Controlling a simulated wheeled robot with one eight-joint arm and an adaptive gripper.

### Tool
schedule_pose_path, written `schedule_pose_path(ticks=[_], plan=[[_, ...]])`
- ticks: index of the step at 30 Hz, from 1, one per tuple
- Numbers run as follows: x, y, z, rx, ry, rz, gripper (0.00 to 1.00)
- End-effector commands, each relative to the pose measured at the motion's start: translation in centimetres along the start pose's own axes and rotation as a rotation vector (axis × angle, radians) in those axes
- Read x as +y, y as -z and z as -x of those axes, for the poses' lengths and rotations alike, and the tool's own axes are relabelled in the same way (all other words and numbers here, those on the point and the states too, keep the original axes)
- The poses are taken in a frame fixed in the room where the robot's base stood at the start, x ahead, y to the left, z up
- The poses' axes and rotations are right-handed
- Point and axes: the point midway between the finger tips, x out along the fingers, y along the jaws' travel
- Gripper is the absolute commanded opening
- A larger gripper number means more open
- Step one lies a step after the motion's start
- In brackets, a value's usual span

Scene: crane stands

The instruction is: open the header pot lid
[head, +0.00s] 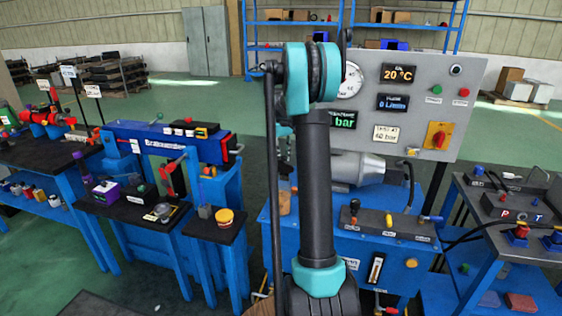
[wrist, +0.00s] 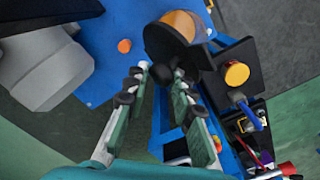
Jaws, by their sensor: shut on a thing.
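In the wrist view my gripper (wrist: 163,76) has its two green-padded fingers on either side of a small dark knob, shut on it. The knob belongs to a dark round lid (wrist: 165,45) just beyond the fingertips. A tan-orange rounded body (wrist: 187,22), seemingly the header pot, shows next to the lid. I cannot tell whether the lid is seated or tilted on it. In the head view my arm hides most of this spot, and the gripper's fingers are not clear there. A tan patch (head: 285,204) shows left of my arm.
A grey panel (head: 465,100) with displays and a red-yellow switch stands behind the blue bench (head: 400,270). A grey metal cylinder (wrist: 45,65) lies near the gripper. A small stand holds a yellow-topped item (wrist: 237,74). Another workbench (head: 150,215) is left; green floor lies beyond.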

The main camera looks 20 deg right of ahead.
Motion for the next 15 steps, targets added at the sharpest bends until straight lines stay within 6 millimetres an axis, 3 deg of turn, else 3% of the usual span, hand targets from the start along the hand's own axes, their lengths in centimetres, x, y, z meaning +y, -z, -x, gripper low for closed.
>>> schedule_pose_path(ticks=[1, 15], plan=[[1.0, 0.1, -0.1, -0.004, -0.009, -0.007, 0.00], [3.8, 2.7, -0.6, -0.007, -0.007, -0.007, 0.00]])
